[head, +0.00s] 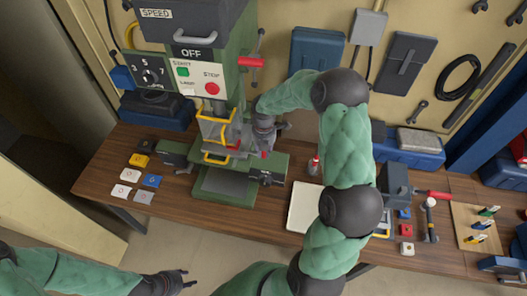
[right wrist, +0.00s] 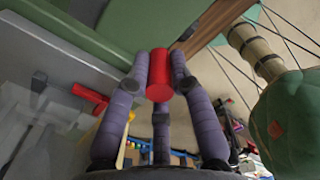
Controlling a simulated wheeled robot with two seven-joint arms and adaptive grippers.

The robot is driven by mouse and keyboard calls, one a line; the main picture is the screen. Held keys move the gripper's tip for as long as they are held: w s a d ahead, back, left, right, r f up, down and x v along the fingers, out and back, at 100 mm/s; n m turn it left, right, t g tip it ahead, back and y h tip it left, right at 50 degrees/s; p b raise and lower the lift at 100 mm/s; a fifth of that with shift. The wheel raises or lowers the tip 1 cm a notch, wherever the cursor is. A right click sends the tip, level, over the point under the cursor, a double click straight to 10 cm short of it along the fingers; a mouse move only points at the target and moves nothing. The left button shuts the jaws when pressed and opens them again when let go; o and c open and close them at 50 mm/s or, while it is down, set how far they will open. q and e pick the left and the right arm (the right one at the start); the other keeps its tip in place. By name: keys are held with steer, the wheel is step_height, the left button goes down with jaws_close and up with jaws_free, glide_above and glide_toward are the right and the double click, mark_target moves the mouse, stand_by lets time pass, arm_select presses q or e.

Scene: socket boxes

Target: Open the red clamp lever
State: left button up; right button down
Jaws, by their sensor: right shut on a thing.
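The red clamp lever shows as a red cylinder (right wrist: 160,72) between my right gripper's fingers in the right wrist view. My right gripper (right wrist: 160,85) is shut on it, with fingers on both sides and one behind. In the head view my right gripper (head: 262,135) is at the green drill press (head: 240,85), beside its yellow-framed guard (head: 215,128). There the lever is mostly hidden by the hand, with a little red (head: 263,155) showing below. My left gripper (head: 178,281) is open and empty in front of the bench, far from the press.
A second red handle (right wrist: 90,103) shows left of my fingers in the wrist view. My right arm crosses above the bench.

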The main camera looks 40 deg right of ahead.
steer(key=shift+w+d+r, duration=0.2)
steer(key=c, duration=1.1)
jaws_free()
steer(key=shift+d+f, duration=0.1)
steer(key=shift+f, duration=0.05)
steer(key=shift+r, duration=0.25)
step_height(320, 180, up, 7)
